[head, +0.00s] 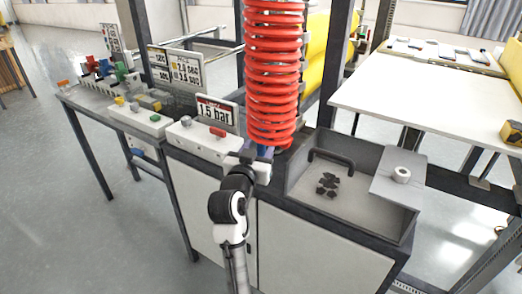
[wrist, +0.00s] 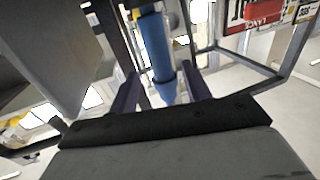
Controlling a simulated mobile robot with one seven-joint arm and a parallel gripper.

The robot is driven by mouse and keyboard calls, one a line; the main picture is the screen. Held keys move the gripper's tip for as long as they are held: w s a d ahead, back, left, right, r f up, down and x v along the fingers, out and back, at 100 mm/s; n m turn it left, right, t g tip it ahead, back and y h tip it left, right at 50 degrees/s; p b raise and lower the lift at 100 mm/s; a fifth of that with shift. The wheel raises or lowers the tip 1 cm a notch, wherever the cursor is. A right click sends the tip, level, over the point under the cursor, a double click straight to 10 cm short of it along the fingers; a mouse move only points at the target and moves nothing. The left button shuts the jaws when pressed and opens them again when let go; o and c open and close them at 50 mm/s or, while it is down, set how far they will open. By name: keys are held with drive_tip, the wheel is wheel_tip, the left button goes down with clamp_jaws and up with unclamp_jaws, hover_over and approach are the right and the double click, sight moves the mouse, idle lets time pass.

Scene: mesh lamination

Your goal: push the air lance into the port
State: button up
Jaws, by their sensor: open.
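The air lance (head: 265,151) is blue and hangs at the lower end of a red coiled hose (head: 273,75). In the wrist view the lance (wrist: 156,45) is a blue cylinder, roughly upright, narrowing at its lower part. My gripper (wrist: 160,76) is open, with one dark finger on each side of the lance. I cannot tell whether either finger touches it. In the head view my gripper (head: 250,163) is at the bench front below the hose and partly covers the lance. I cannot make out the port for certain.
A white box (head: 192,143) with a red part stands left of my gripper, before a "15 bar" sign (head: 217,111). A grey tray (head: 300,185) with dark pieces lies right. A white table (head: 430,95) stands behind it. Yellow rolls (head: 318,60) are behind the hose.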

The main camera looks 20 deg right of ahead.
sight(260, 144)
drive_tip(key=x, duration=0.3)
drive_tip(key=shift+w+f+p, duration=0.1)
drive_tip(key=shift+w+p, duration=0.15)
drive_tip(key=shift+p, duration=0.1)
clamp_jaws()
